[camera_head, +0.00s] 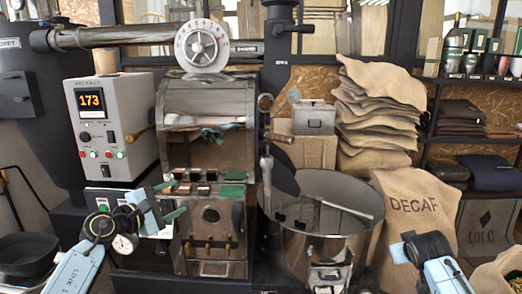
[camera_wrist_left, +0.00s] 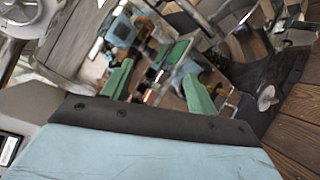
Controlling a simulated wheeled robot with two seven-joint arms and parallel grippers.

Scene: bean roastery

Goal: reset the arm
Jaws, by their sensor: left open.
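My left arm comes in from the lower left in the head view. Its left gripper (camera_head: 170,200) has green fingertips that stand apart with nothing between them. It is in front of the roaster's left lower part, just right of the control box. In the left wrist view the gripper (camera_wrist_left: 158,90) shows two green fingers spread wide, with the machine's blurred parts behind them. Whether the fingers touch the machine cannot be told. My right arm (camera_head: 440,272) shows only as a pale blue link with a dark joint at the lower right. Its gripper is not seen.
The steel roaster (camera_head: 207,100) stands close ahead. The control box (camera_head: 117,132) reads 173. A round cooling bin (camera_head: 320,245) is to its right. A DECAF sack (camera_head: 418,215) and stacked sacks (camera_head: 375,115) stand further right. A dark tray (camera_head: 28,252) is at the lower left.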

